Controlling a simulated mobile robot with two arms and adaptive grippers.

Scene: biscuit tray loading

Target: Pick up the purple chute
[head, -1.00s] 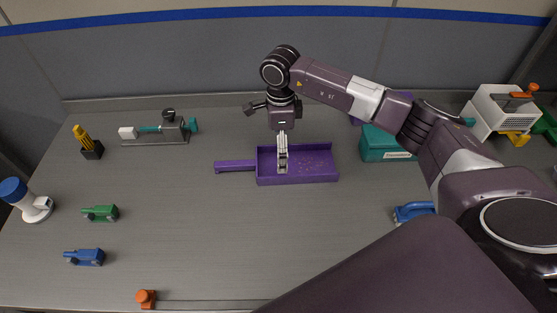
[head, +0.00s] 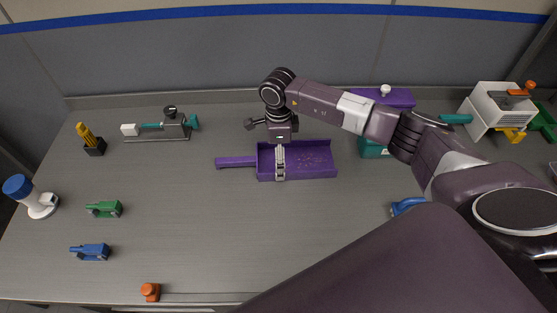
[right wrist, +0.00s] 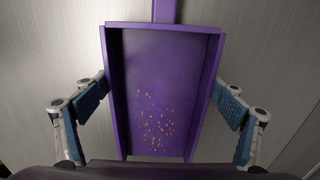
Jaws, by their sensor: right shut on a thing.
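The purple chute (head: 315,170) is a shallow rectangular tray with a narrow handle (head: 235,161) pointing left. It is near the middle of the grey table in the head view. It fills the centre of the right wrist view (right wrist: 165,75), with small yellow-orange specks on its floor. My right gripper (head: 280,172) is above the chute and shut on its body, with one finger at each long side wall in the right wrist view (right wrist: 163,105). Whether the chute's underside touches the table cannot be told. My left gripper is not in view.
A teal box (head: 372,150) and a purple box with a white knob (head: 400,98) stand right of the chute. A grey fixture (head: 172,128) stands at back left. Small green (head: 104,209) and blue (head: 90,252) items lie left. Table in front of the chute is clear.

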